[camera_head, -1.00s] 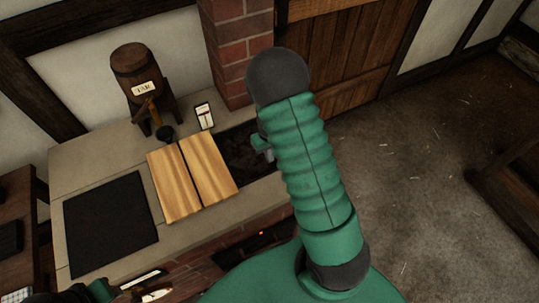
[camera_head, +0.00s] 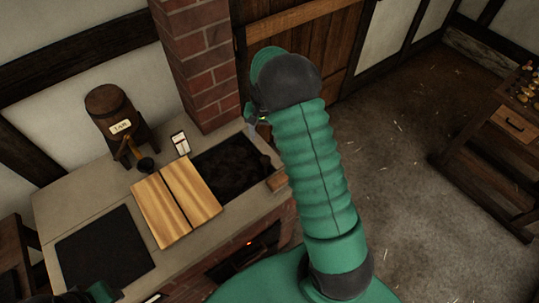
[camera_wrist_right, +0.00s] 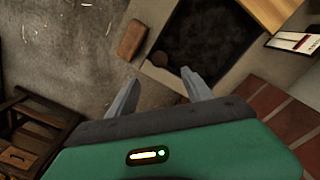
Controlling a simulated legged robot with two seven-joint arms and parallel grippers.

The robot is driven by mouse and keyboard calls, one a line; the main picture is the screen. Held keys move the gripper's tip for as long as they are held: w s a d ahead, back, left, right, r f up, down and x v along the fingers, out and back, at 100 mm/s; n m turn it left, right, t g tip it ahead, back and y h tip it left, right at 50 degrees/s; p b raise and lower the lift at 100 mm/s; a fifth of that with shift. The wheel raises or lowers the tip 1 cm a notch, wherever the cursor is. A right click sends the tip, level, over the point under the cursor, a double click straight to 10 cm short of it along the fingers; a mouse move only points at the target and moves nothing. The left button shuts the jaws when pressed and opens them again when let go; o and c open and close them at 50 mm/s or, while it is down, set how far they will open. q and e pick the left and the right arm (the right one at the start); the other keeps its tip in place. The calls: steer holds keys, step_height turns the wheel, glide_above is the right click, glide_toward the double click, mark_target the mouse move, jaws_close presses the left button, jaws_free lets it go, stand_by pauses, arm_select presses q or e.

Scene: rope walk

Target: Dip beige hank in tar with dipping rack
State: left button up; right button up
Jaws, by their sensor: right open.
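A dark sunken basin (camera_head: 228,166), its surface black and rough, lies in the stone counter; I cannot tell whether it holds tar. It also shows in the right wrist view (camera_wrist_right: 210,38). My right gripper (camera_wrist_right: 160,92) is open and empty, its two fingers apart above the basin's outer edge; in the head view my own arm mostly hides it. A small brown wooden piece (camera_head: 277,181) lies at the basin's right edge and shows in the wrist view (camera_wrist_right: 131,40). Part of my left gripper (camera_head: 104,292) shows at the bottom left; its fingers are mostly cut off. I make out no beige hank or dipping rack.
A barrel labelled TAR (camera_head: 114,113) stands at the counter's back, with a dark ladle-like cup below it. A small white card (camera_head: 181,143) stands near the basin. Two pale boards (camera_head: 178,205) and a black slab (camera_head: 104,246) lie on the counter. A brick chimney (camera_head: 195,60) rises behind.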

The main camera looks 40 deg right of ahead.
mark_target(265, 158)
steer(key=f, duration=0.4)
steer(key=f+p, duration=0.1)
steer(key=f, duration=0.4)
steer(key=f+p, duration=0.1)
steer(key=f, duration=0.3)
steer(key=shift+d+f, duration=0.2)
steer(key=shift+d, duration=0.1)
steer(key=shift+w+a+f, duration=0.1)
steer(key=shift+w+f, duration=0.05)
steer(key=shift+f, duration=0.1)
steer(key=shift+c, duration=0.2)
steer(key=c, duration=0.7)
jaws_close()
